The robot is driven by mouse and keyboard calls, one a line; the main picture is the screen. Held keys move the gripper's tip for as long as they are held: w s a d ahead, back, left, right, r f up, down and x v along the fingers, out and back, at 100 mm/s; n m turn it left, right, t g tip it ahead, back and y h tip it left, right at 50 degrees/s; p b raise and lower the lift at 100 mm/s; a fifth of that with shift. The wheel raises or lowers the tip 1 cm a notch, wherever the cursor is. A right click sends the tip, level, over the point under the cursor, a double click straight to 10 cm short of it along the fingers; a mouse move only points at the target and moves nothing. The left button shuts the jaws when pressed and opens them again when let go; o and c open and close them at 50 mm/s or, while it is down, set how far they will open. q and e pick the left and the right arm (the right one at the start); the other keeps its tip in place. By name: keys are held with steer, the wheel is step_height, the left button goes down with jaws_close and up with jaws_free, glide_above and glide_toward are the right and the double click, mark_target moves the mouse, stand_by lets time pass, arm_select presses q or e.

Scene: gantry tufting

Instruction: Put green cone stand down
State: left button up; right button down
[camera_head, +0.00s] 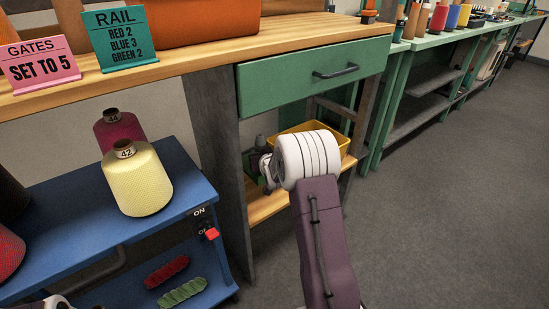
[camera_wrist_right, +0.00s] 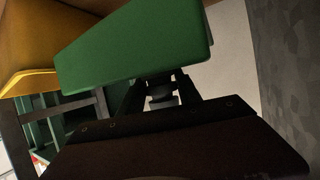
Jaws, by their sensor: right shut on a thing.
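The green cone stand (camera_wrist_right: 140,48) fills the upper middle of the right wrist view as a flat green slab. My right gripper (camera_wrist_right: 163,92) is shut on it, with dark fingers at its near edge. In the head view the stand shows only as a small dark green piece (camera_head: 251,168) beside my right gripper (camera_head: 264,172), partly hidden by my white wrist. It is at the lower wooden shelf (camera_head: 262,208) under the bench. I cannot tell whether it touches the shelf.
A yellow bin (camera_head: 337,135) stands on the shelf close to the stand, also at left in the wrist view (camera_wrist_right: 25,50). A grey bench leg (camera_head: 222,150) is to the left, a green drawer (camera_head: 315,73) above. A blue cart (camera_head: 190,185) carries yarn cones.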

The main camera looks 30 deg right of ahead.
steer(key=shift+w+r, duration=0.15)
steer(key=shift+w, duration=0.1)
steer(key=shift+r, duration=0.1)
step_height(320, 180, down, 10)
steer(key=b, duration=0.6)
steer(key=shift+s+f, duration=0.1)
steer(key=shift+f, duration=0.1)
steer(key=shift+r, duration=0.25)
steer(key=shift+f, duration=0.1)
steer(key=c, duration=0.8)
jaws_free()
steer(key=shift+c, duration=0.2)
